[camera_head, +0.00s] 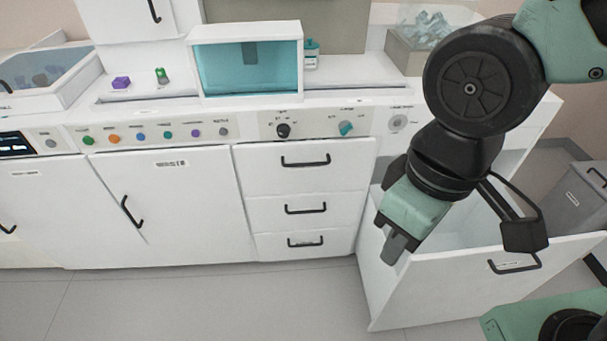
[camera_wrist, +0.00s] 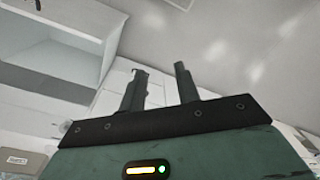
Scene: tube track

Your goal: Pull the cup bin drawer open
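A large white bin drawer (camera_head: 470,285) stands far out from the cabinet at the right in the head view, its inside showing. I take it for the cup bin drawer; its label is too small to read. Its black handle (camera_head: 515,266) is on the front panel. My gripper (camera_head: 396,250) points down at the drawer's left front corner, to the left of the handle. I cannot tell whether it touches the drawer. In the wrist view my gripper's two fingers (camera_wrist: 160,85) stand apart with nothing between them. An open white box shape (camera_wrist: 50,50) shows at upper left there.
Three shut drawers (camera_head: 305,190) with black handles are left of the open drawer. A counter holds knobs, a teal-windowed box (camera_head: 248,65) and small items. A grey bin (camera_head: 580,195) stands at the right. The floor (camera_head: 200,305) in front is clear.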

